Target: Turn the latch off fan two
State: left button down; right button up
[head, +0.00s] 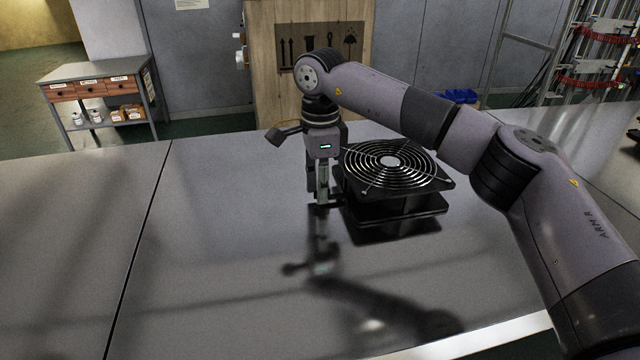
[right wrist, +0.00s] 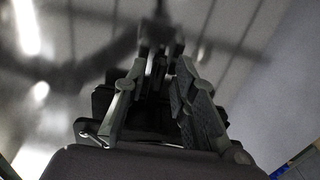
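A black square fan unit (head: 397,172) with a round wire grille on top stands on the grey metal table (head: 215,235). No "two" marking can be made out on it. My right gripper (head: 323,203) points down beside the fan's left side, its tips low, close to the tabletop. A small dark part shows between the tips and the fan; I cannot tell whether it is a latch or part of my gripper. In the right wrist view my gripper fingers (right wrist: 160,50) lean together over a dark, blurred area. Whether they hold anything is unclear. My left gripper is out of view.
The table is clear to the left and in front of the fan. A wooden crate (head: 268,60) stands behind the table. A small workbench with drawers (head: 104,85) is at the back left. A blue bin (head: 460,96) and racks are at the back right.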

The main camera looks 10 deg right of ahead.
grip_shut()
dwell(0.5)
jog(key=m+b, duration=0.1)
jog(key=m, duration=0.2)
jog(key=shift+w+m+b, duration=0.1)
jog(key=shift+m+b, duration=0.2)
jog(key=m+b, duration=0.1)
jog(key=m, duration=0.4)
jog(key=shift+w+m+b, duration=0.1)
jog(key=shift+m+b, duration=0.2)
jog(key=shift+b, duration=0.1)
jog(key=m+b, duration=0.1)
jog(key=m, duration=0.3)
jog(key=shift+d, duration=0.1)
jog(key=shift+d+r+m+b, duration=0.15)
jog(key=shift+m+b, duration=0.5)
jog(key=shift+m, duration=1.75)
jog(key=shift+o, duration=0.8)
grip_release()
